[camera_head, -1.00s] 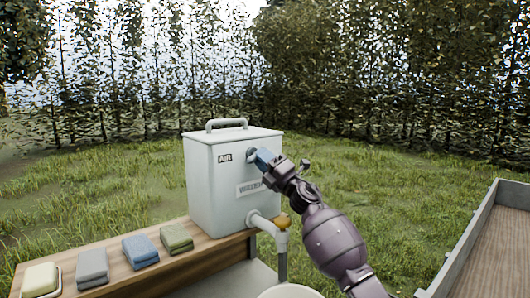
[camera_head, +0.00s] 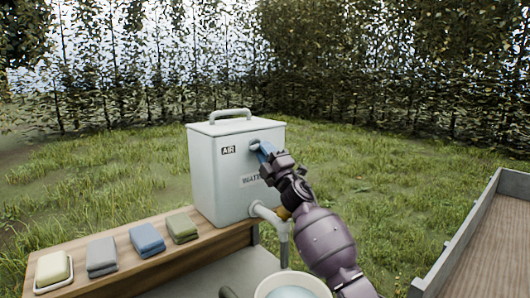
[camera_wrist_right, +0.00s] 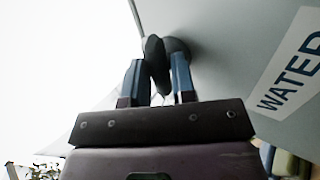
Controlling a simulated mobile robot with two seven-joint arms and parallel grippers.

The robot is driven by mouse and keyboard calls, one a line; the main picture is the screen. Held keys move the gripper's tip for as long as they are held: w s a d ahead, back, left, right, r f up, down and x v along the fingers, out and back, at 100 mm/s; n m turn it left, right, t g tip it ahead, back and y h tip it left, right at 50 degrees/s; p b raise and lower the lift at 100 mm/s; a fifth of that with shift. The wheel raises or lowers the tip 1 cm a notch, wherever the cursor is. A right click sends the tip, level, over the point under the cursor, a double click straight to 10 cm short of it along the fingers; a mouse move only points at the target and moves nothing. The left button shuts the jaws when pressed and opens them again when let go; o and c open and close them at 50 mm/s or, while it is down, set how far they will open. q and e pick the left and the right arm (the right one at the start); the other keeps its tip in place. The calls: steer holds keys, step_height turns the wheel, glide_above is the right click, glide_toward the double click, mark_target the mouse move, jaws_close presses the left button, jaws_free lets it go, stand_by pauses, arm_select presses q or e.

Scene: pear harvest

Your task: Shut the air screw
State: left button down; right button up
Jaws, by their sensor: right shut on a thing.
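The white water tank (camera_head: 212,180) stands on the wooden shelf, with an "AIR" label (camera_head: 228,150) high on its front. The air screw is beside that label, mostly hidden by my right gripper (camera_head: 263,151) in the head view. In the right wrist view, my right gripper (camera_wrist_right: 158,78) has its blue fingers on either side of the dark screw (camera_wrist_right: 155,60), shut on it close to the tank wall (camera_wrist_right: 225,60). How far the screw is turned cannot be told. My left gripper is not in view.
A white pipe and tap (camera_head: 268,214) come out low on the tank, above a white bucket (camera_head: 262,291). Soap (camera_head: 53,267) and folded grey, blue and green cloths (camera_head: 182,227) lie on the shelf (camera_head: 205,250). A grey-walled wooden bed (camera_head: 455,250) is at right.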

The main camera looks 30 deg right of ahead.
steer(key=shift+r, duration=0.3)
steer(key=o, duration=0.9)
steer(key=shift+c, duration=0.2)
steer(key=shift+f, duration=0.15)
steer(key=b+v, duration=0.1)
steer(key=v, duration=0.8)
steer(key=shift+s+f+b, duration=0.1)
steer(key=shift+s+b, duration=0.05)
steer(key=shift+b, duration=0.15)
steer(key=shift+s+d+f, duration=0.1)
steer(key=shift+s+f, duration=0.25)
steer(key=shift+s, duration=0.3)
